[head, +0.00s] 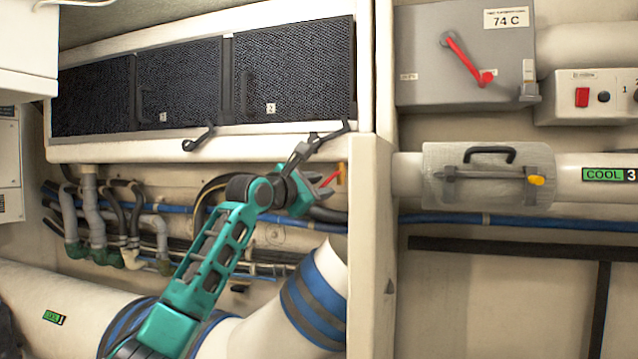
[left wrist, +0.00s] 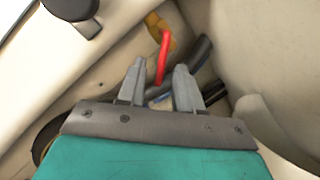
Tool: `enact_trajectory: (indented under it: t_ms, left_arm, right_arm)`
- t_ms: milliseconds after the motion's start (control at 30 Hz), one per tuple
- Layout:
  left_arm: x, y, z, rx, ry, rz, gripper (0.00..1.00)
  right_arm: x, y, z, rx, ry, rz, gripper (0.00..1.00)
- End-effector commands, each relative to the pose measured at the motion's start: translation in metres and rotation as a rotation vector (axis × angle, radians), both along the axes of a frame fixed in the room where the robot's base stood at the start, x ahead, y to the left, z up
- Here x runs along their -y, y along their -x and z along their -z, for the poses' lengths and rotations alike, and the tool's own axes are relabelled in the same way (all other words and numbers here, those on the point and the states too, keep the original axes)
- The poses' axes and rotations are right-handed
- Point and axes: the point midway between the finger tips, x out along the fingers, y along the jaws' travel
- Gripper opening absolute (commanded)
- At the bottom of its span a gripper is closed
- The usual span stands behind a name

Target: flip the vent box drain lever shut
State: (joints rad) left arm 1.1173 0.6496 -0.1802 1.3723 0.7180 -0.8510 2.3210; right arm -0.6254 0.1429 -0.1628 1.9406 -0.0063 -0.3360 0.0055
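The red drain lever (head: 329,179) sits on a brass valve (head: 342,172) below the right end of the vent box (head: 205,143), beside the white upright post. In the left wrist view the red lever (left wrist: 164,52) stands out from the yellowish valve (left wrist: 158,24), just beyond my fingertips. My left gripper (head: 313,188) is close to the lever, at its left in the head view; its fingers are hard to make out there. In the left wrist view the left gripper (left wrist: 160,68) has its fingers apart with nothing held. Contact with the lever cannot be told. My right gripper is not in view.
Black latch handles (head: 200,138) hang along the vent box's lower edge, one just above my left wrist. Hoses and blue pipes (head: 175,209) run behind my arm. The white post (head: 371,240) stands close to the right. A grey switch box (head: 465,60) has another red handle.

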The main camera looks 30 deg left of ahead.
Motion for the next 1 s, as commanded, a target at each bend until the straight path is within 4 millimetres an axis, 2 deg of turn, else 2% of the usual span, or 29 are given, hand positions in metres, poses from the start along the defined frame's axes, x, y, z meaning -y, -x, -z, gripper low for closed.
enact_trajectory:
  t_ms: [367, 733, 1000]
  left_arm:
    - [0.0002, -0.0048, 0.0001, 0.001, 0.000, 0.000, 0.35]
    - [0.0001, -0.0045, 0.0003, 0.000, 0.000, 0.000, 0.00]
    - [0.0000, -0.0045, 0.0004, 0.000, 0.000, 0.000, 0.00]
  right_arm:
    - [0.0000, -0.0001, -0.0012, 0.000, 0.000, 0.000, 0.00]
    - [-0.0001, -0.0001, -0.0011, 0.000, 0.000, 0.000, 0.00]
    - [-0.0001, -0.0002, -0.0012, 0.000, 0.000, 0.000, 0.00]
